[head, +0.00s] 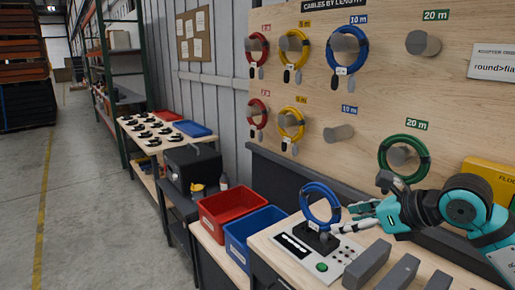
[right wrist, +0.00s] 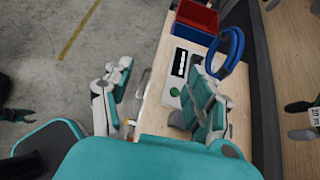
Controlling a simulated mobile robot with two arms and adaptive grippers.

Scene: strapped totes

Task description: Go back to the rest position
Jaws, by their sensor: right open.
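My right gripper (head: 349,216) is open and empty in the head view, just right of a blue cable coil (head: 309,192). Its two fingers stand wide apart in the right wrist view (right wrist: 163,82), with nothing between them. The coil stands upright on a black holder on a grey test device (head: 300,262) with a green button; I see no contact with the gripper. The coil also shows in the right wrist view (right wrist: 239,48), beyond the right finger. My left gripper does not show in the head view.
A wooden pegboard (head: 380,105) with red, yellow, blue and green coils rises behind the bench. A red bin (head: 228,205) and a blue bin (head: 240,240) stand left of the device. Grey blocks (head: 367,264) lie at the front right. The aisle floor (head: 95,200) is clear.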

